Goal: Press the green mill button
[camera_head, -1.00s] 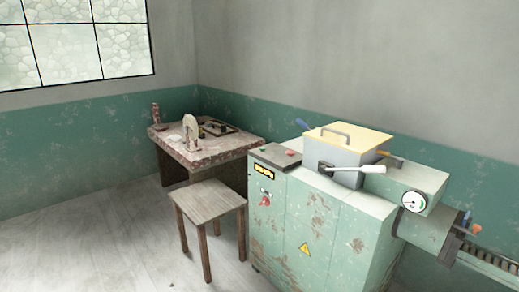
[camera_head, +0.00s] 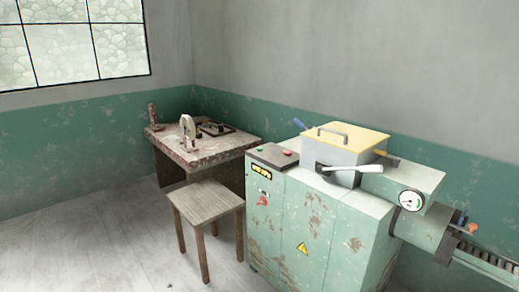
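The mill (camera_head: 318,232) is a worn, pale green cabinet machine at the right of the head view. A dark sloped control panel (camera_head: 272,157) sits on its top left corner. A red button (camera_head: 288,152) stands out on this panel. Neither of my grippers is in view.
A hopper with a yellow lid (camera_head: 345,137) and a white-handled lever (camera_head: 350,168) stands on the mill. A barrel with a gauge (camera_head: 411,200) extends right. A wooden stool (camera_head: 206,202) and worktable (camera_head: 205,150) stand left. Floor at left is clear.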

